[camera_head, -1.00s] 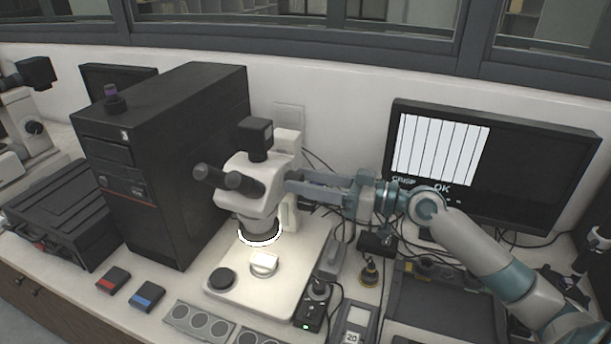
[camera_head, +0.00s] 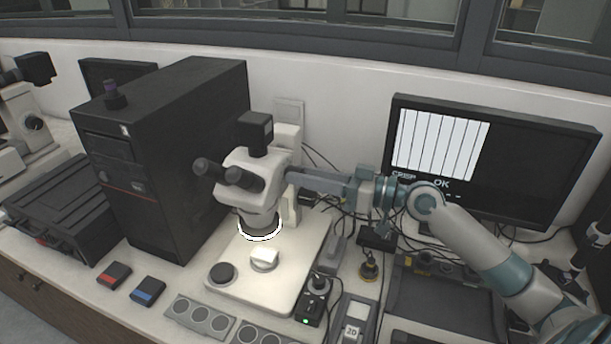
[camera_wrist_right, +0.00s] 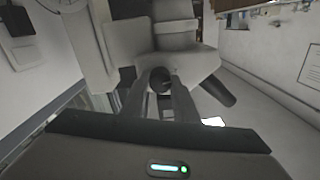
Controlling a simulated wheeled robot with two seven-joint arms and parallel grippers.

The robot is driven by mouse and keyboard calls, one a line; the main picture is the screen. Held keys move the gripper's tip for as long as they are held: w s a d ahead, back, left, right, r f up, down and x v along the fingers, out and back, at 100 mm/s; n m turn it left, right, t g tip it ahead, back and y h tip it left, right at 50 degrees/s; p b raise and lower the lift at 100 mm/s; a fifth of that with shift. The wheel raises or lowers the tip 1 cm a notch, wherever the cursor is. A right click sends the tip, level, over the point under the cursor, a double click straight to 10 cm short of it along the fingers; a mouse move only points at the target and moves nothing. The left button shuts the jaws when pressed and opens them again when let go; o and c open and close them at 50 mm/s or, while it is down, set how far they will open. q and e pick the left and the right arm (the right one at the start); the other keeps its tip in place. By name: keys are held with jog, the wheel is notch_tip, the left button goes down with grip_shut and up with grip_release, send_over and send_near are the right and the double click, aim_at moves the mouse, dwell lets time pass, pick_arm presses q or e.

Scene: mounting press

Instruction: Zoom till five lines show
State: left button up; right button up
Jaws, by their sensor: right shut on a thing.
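The white stereo microscope (camera_head: 240,183) stands on its pale base, with black eyepieces, a camera on top and a lit ring light (camera_head: 260,236). A small pale sample (camera_head: 265,259) lies on the base under the ring. The monitor (camera_head: 520,165) at the right shows a white panel (camera_head: 440,145) with several vertical dark lines, and the words CRISP and OK below. My right gripper (camera_head: 292,178) reaches in from the right to the side of the microscope head. In the right wrist view its fingers are shut on a dark round zoom knob (camera_wrist_right: 160,80). My left gripper is not in view.
A black computer tower (camera_head: 175,160) stands left of the microscope. Red (camera_head: 114,275) and blue (camera_head: 148,291) boxes lie at the front edge. A small control box (camera_head: 312,308), a grey tray (camera_head: 435,300) and cables crowd the bench below my right arm.

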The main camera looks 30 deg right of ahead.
jog(key=shift+m+p, duration=2.9)
jog(key=shift+m, duration=4.7)
jog(key=o, duration=1.1)
jog(key=shift+f, duration=0.1)
jog(key=shift+c, duration=0.2)
jog(key=shift+d, duration=0.1)
